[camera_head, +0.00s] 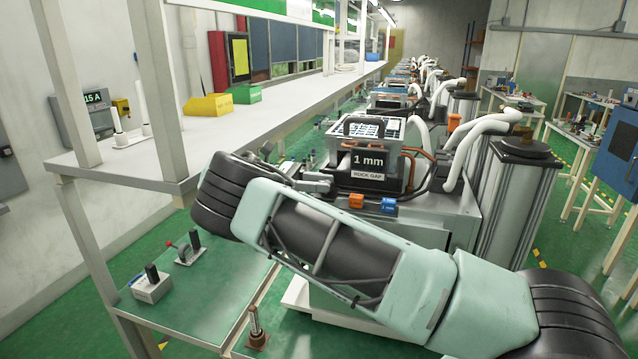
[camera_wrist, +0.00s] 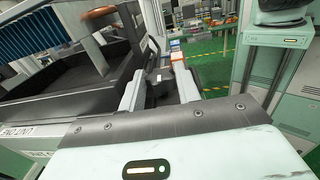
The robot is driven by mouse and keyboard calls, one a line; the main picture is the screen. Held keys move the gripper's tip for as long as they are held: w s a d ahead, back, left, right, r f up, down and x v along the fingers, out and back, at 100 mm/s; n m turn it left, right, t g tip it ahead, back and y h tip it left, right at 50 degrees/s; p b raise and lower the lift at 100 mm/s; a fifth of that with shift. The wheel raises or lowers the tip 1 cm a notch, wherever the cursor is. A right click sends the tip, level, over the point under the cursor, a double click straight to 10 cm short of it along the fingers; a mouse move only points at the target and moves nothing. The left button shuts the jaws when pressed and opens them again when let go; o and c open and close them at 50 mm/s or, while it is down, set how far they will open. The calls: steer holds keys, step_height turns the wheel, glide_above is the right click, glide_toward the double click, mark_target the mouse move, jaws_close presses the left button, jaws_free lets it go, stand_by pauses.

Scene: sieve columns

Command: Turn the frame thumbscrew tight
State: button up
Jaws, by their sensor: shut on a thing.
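The sieve unit with the black "1 mm" box (camera_head: 372,165) stands at the middle of the head view. My gripper (camera_head: 320,181) reaches to the left side of this box, past my own arm. In the wrist view my gripper (camera_wrist: 159,92) has its two grey fingers beside the dark frame (camera_wrist: 72,85). The fingers are closed on a small dark part (camera_wrist: 160,75) between them, which I take to be the frame thumbscrew. Its shape and how tight it sits are hard to make out. In the head view the thumbscrew is hidden at the fingers.
An orange block (camera_head: 356,201) and a blue block (camera_head: 389,205) sit at the front of the unit. A white bench (camera_head: 200,140) with yellow and green bins runs along the left. A green low table (camera_head: 185,300) carries small switch boxes. Green floor lies between benches at right.

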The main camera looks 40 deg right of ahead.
steer(key=shift+f+g+y, duration=0.2)
steer(key=shift+g+y, duration=0.2)
steer(key=shift+y, duration=0.1)
steer(key=o, duration=1)
steer(key=shift+r, duration=0.15)
steer(key=shift+h, duration=0.3)
